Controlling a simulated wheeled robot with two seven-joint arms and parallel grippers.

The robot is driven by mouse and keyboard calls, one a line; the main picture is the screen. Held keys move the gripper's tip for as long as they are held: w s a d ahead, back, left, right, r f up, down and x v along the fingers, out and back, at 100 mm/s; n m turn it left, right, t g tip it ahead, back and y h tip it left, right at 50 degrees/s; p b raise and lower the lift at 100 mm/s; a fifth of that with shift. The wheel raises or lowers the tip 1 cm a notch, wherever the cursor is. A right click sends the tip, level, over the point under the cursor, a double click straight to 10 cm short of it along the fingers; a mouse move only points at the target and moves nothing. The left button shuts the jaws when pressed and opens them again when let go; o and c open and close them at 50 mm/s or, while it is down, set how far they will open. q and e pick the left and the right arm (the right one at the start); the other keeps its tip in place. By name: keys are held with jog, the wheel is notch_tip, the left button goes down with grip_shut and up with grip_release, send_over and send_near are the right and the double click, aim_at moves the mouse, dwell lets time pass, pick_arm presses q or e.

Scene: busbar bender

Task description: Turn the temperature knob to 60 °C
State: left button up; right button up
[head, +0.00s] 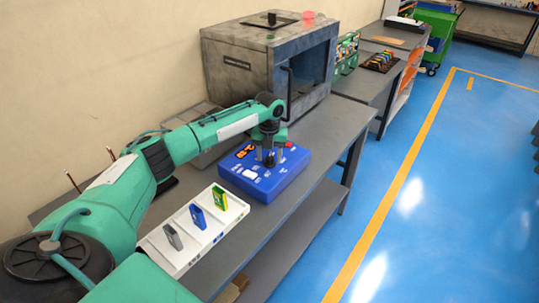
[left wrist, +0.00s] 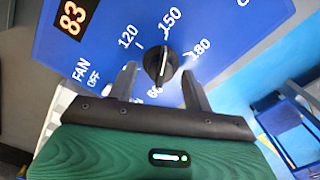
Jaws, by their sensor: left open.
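The blue control box (head: 262,190) sits on the grey bench. In the left wrist view its panel (left wrist: 95,60) shows the temperature knob (left wrist: 157,66), black and round with a white line. Around the knob I read 120, 150, 180 and a partly hidden mark that looks like 60. An orange display (left wrist: 73,17) reads 83. My left gripper (head: 268,160) points down over the box. Its fingers (left wrist: 160,82) are open, one on each side of the knob; I cannot tell whether they touch it. My right gripper is not in view.
A white tray (head: 168,262) with grey, blue and green pieces lies in front of the box. A grey oven-like machine (head: 236,72) with a dark window stands behind it. The box is near the bench's right edge; open blue floor (head: 440,200) lies beyond.

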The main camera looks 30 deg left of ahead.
pick_arm(q)
jog(key=c, duration=1)
jog(key=shift+o, duration=0.2)
jog(key=shift+r, duration=0.1)
